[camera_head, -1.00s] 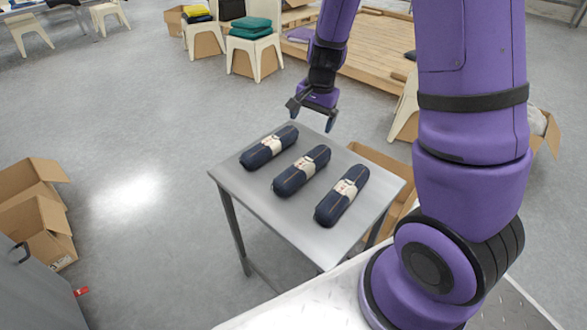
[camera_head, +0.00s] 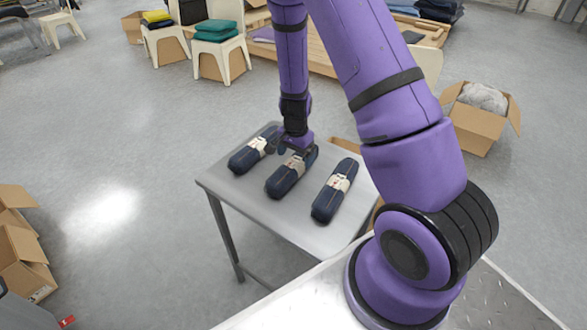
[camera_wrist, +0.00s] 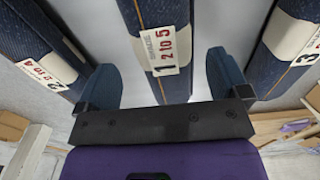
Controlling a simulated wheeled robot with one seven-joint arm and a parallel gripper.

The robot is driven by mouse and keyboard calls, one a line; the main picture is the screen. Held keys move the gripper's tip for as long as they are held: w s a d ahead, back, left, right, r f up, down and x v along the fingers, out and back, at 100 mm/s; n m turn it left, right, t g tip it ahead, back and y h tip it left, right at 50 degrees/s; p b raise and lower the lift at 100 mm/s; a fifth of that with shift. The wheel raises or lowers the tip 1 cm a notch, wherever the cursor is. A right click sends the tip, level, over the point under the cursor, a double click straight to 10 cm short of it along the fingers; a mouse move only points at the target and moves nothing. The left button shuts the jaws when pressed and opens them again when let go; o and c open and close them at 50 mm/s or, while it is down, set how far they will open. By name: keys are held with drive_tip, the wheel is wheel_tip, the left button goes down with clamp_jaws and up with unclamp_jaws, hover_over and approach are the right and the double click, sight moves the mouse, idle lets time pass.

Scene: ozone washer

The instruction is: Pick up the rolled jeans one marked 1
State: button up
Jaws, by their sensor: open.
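Three dark blue rolled jeans with pale paper bands lie side by side on a grey metal table (camera_head: 238,192). The middle roll (camera_head: 284,183) carries the label marked 1 in the wrist view (camera_wrist: 151,18). My gripper (camera_head: 296,152) is open, just above the far part of this middle roll. In the wrist view my two blue fingertips (camera_wrist: 163,80) stand apart on either side of it; whether they touch it is unclear. In the wrist view, the roll marked 2 (camera_wrist: 28,35) is at left and the roll marked 3 (camera_wrist: 290,35) at right.
The outer rolls, at left (camera_head: 244,161) and right (camera_head: 328,203) in the head view, flank the middle one with narrow gaps. An open carton (camera_head: 480,125) stands on the floor at right. Stools with folded cloth (camera_head: 215,35) stand behind the table.

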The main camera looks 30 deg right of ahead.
sight(294, 162)
drive_tip(key=shift+w+a+f, duration=0.1)
drive_tip(key=shift+a+f, duration=0.05)
drive_tip(key=shift+f, duration=1.2)
drive_tip(key=shift+a+f, duration=0.1)
drive_tip(key=shift+f, duration=1.25)
drive_tip(key=c, duration=1.2)
drive_tip(key=shift+r, duration=0.15)
